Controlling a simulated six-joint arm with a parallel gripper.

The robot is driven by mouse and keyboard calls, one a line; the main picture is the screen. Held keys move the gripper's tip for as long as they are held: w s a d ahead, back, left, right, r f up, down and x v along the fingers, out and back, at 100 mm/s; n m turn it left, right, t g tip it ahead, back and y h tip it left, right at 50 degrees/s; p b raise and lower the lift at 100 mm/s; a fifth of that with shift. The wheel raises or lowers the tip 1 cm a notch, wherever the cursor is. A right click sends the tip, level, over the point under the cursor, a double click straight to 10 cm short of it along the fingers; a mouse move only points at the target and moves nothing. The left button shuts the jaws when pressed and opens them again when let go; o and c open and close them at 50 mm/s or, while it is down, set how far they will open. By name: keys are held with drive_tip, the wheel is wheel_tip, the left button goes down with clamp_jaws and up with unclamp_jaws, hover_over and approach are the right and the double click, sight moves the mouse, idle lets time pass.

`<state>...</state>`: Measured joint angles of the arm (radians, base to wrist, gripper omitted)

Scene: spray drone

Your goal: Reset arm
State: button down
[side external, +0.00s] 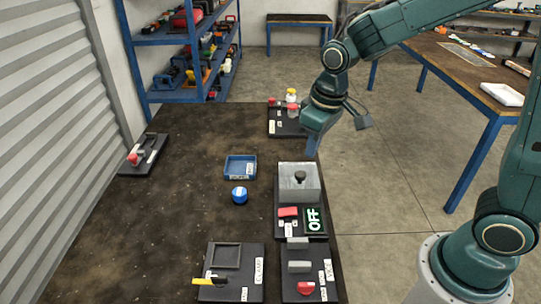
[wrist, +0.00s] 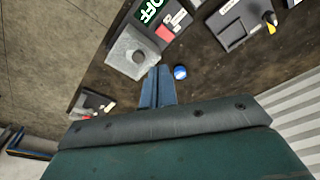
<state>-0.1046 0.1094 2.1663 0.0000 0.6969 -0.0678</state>
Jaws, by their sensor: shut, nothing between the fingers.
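My gripper (side external: 312,146) hangs from the green arm above the right edge of the dark table, between the grey box unit and the far panel. In the wrist view its two blue fingers (wrist: 158,70) are together with nothing between them. The grey box (side external: 299,182) with a black knob sits on a black panel below and in front of the gripper. That panel bears a red button (side external: 288,212) and a green lit OFF display (side external: 314,219).
A blue tray (side external: 240,167) and a round blue object (side external: 239,195) stand mid-table. Nearer are the CLAMP panel (side external: 222,291) with a yellow-black handle and a panel with a red knob (side external: 306,288). A far panel (side external: 285,122) and a left panel (side external: 145,155) sit at the edges.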

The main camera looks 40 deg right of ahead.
drive_tip(key=s+d+r+m+t, duration=0.1)
drive_tip(key=s+d+r, duration=0.1)
drive_tip(key=s+r, duration=0.3)
drive_tip(key=s+d+r+m+t, duration=0.1)
drive_tip(key=s+r, duration=0.4)
drive_tip(key=s, duration=0.8)
drive_tip(key=shift+d+t, duration=0.4)
drive_tip(key=shift+t, duration=0.4)
